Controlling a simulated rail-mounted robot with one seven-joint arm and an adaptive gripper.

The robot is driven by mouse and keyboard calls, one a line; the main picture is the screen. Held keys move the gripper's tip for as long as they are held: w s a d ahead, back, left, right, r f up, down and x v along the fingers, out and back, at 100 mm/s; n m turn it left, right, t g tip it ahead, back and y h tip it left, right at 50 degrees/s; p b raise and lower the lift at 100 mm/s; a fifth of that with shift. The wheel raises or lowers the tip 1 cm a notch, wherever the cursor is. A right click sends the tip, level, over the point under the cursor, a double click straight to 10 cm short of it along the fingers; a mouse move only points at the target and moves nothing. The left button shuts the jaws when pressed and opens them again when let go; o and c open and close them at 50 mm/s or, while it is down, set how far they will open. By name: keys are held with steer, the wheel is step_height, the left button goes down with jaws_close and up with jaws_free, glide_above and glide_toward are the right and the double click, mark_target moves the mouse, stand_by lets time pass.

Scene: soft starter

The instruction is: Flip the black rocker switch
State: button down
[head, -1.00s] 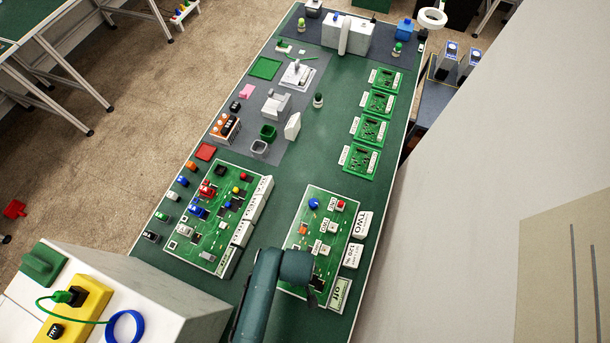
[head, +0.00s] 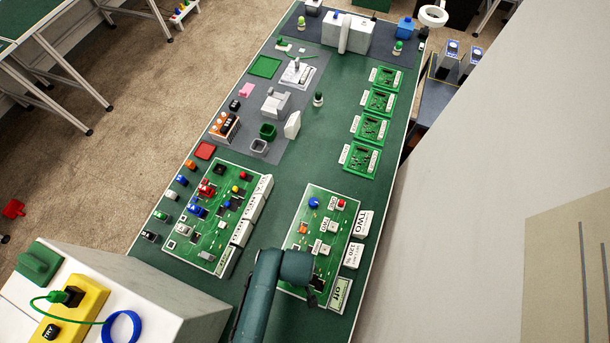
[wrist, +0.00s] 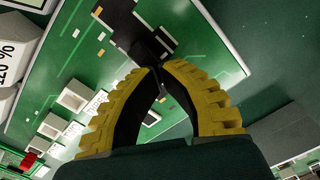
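A black part that looks like the rocker switch (wrist: 150,47) sits on the green circuit board (wrist: 85,60) in the wrist view, right at my fingertips. My gripper (wrist: 156,70) has yellow ribbed fingers with black inner pads. Their tips come together, with nothing clearly held between them. The tips partly hide the black part; I cannot tell whether they touch it or which way it is tilted. In the head view, my arm hides the board's lower left, and my gripper (head: 314,298) is a small dark shape over the board's lower end.
A blue knob (head: 314,203) and a red button (head: 341,203) are on the same board. Beside it stand a "TWO" sign (head: 362,224), a "120 %" sign (head: 352,256) and an "off" display (head: 340,294). A second populated board (head: 208,238) lies to the left.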

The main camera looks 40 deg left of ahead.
steer(key=shift+f, duration=0.35)
steer(key=shift+r, duration=0.1)
step_height(320, 180, up, 7)
steer(key=p, duration=0.7)
stand_by(0.5)
